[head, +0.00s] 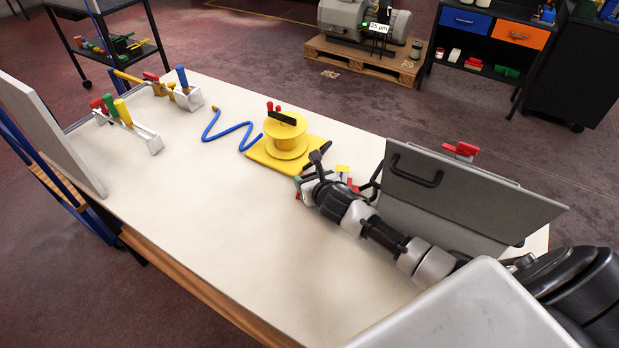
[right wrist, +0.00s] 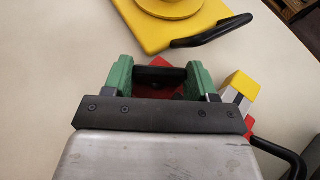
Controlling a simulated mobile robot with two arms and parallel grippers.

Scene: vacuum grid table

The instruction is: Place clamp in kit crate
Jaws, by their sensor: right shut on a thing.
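My right gripper (head: 309,183) is low over the table, just in front of the yellow board, with its green fingers (right wrist: 160,80) pointing away from me. It is shut on a red piece with a black bar, which looks like the clamp (right wrist: 160,75); the bar spans between the fingers and the gripper body hides part of the red. Whether it touches the table I cannot tell. The grey crate (head: 462,212) with a black handle on a tilted grey panel stands right of the gripper; its inside is hidden. My left gripper is not in view.
A yellow board (head: 262,157) carries a yellow spool (head: 286,138) beyond the gripper. Yellow, white and red blocks (right wrist: 240,88) lie close at the gripper's right. A blue hose (head: 232,133) and racks with coloured handles (head: 140,132) lie left. The table's front-middle (head: 220,220) is clear.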

